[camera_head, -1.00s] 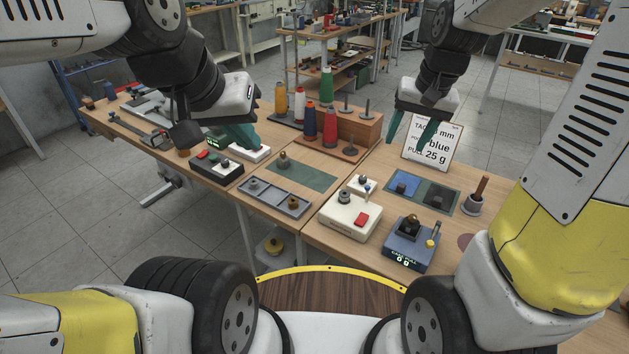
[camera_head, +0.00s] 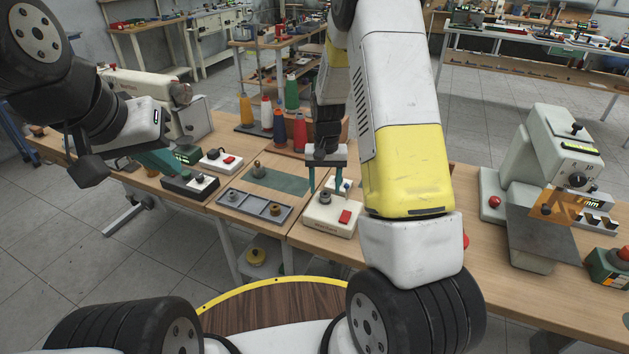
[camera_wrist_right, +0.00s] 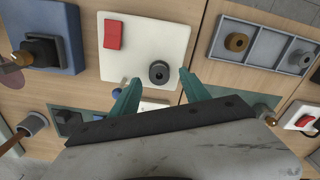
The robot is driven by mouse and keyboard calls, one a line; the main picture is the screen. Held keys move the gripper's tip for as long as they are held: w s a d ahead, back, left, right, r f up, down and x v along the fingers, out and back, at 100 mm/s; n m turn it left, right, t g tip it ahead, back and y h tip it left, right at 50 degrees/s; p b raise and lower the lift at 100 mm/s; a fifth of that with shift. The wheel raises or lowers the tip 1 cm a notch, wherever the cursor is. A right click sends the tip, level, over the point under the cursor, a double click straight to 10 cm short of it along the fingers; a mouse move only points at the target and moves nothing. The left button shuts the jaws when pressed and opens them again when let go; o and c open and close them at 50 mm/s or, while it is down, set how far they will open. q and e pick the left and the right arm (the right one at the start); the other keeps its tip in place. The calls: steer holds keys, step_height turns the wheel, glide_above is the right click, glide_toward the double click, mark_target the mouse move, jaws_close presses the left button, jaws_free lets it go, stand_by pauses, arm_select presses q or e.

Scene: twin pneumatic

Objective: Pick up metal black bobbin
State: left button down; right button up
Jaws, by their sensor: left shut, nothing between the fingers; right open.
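A dark grey-black bobbin (camera_head: 325,198) with a hole in its middle sits on the white box with a red switch (camera_head: 325,222). It also shows in the right wrist view (camera_wrist_right: 158,72). My right gripper (camera_head: 326,180) is open, with its teal fingers above that bobbin, one to each side of it. In the wrist view the fingertips (camera_wrist_right: 159,84) are just short of the bobbin; contact cannot be told. My left gripper (camera_head: 170,166) is shut and empty, near the black box on the left.
A grey tray (camera_head: 228,203) left of the white box holds a brass bobbin (camera_head: 275,209) and a grey one (camera_wrist_right: 304,57). Thread cones (camera_head: 280,127) stand behind. A blue-grey tester (camera_wrist_right: 72,40) adjoins the white box. A large machine (camera_head: 540,185) stands at the right.

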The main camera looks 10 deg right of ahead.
step_height(320, 180, down, 2)
steer(key=shift+f, duration=0.15)
jaws_close()
stand_by(0.3)
